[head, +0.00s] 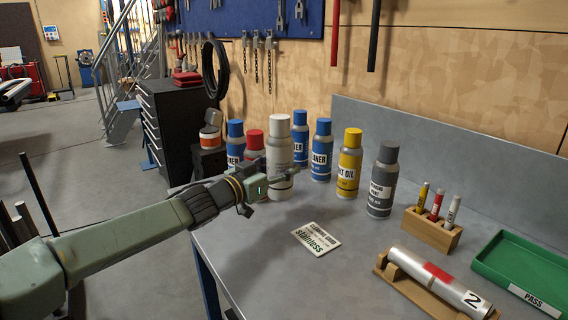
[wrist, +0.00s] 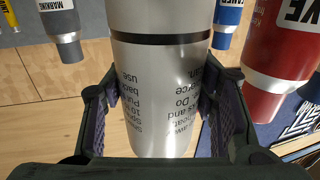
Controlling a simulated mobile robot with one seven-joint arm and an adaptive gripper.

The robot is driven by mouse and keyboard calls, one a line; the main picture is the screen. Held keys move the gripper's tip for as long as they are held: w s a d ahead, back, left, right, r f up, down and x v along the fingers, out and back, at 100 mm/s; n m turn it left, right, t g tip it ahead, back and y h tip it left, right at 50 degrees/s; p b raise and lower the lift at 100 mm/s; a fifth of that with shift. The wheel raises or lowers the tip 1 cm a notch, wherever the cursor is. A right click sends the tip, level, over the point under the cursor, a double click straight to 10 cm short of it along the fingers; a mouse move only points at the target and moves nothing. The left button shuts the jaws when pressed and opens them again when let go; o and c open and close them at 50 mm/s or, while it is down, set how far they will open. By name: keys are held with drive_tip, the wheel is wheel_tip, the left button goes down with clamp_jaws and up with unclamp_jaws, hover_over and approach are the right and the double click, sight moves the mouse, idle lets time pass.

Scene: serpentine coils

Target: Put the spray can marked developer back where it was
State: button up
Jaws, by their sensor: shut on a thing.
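A pale silver-white spray can (head: 279,140) stands upright at the left part of the bench in the head view. My gripper (head: 262,187) is shut around its lower body from the left. In the wrist view the silver can (wrist: 158,85) sits between the two pads of my gripper (wrist: 152,112), with small black print and a dark band showing. The word developer is not readable on it. I cannot tell whether its base touches the bench.
Behind it on the bench (head: 255,255) stand several blue cleaner cans (head: 321,150) and a red can (head: 254,141). To the right are a yellow oil can (head: 349,165), a grey marking-paint can (head: 382,182), a marker block (head: 432,233) and a green tray (head: 520,262). A stainless card (head: 316,237) lies in front.

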sight(280, 187)
drive_tip(key=shift+f+b, duration=0.5)
drive_tip(key=shift+f, duration=2.4)
